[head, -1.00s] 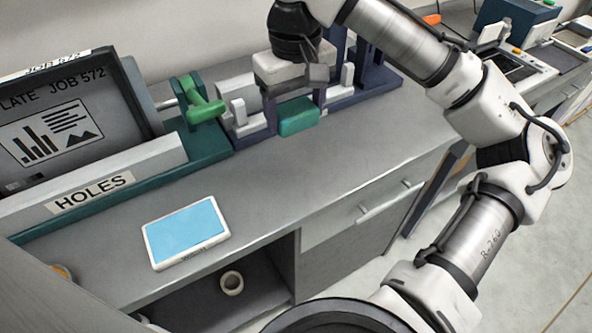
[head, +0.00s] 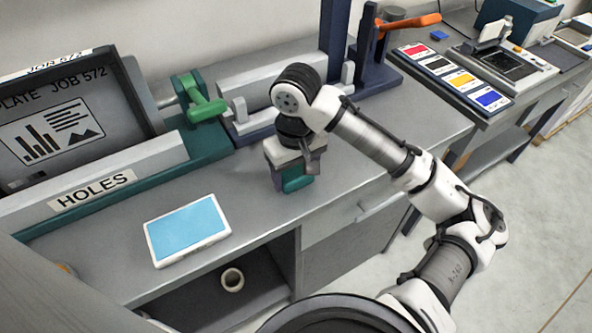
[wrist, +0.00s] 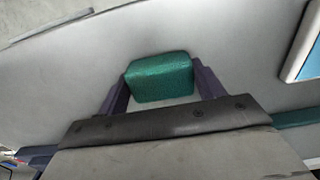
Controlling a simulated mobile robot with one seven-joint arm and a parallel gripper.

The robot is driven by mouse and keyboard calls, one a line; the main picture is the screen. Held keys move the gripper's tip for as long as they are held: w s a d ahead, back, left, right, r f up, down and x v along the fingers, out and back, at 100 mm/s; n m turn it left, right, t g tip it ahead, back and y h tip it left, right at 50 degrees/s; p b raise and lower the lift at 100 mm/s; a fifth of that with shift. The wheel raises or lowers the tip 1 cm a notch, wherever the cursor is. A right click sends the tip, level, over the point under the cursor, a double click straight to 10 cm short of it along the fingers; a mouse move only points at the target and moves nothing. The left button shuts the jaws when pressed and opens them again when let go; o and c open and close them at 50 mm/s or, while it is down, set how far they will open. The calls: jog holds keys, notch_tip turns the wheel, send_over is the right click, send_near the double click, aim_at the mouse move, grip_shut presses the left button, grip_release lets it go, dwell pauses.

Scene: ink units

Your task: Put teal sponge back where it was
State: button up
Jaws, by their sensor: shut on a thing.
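The teal sponge (head: 297,183) is held in my gripper (head: 292,180), which is shut on it above the grey counter, right of the blue-screened tablet in the head view. In the wrist view the sponge (wrist: 159,77) sits between the two dark purple fingers of my gripper (wrist: 160,88). Part of the sponge is hidden by a finger in the head view. I cannot tell how high above the counter it is.
The white tablet (head: 187,230) lies on the counter (head: 340,165). Behind are a teal-based unit marked HOLES (head: 90,190) and a dark blue frame (head: 370,75). A round roll (head: 232,279) lies on the shelf below. Colour cards (head: 455,78) lie at the right.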

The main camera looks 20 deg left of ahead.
aim_at(296, 172)
jog(key=o, duration=0.9)
notch_tip(296, 172, up, 12)
dwell(0.3)
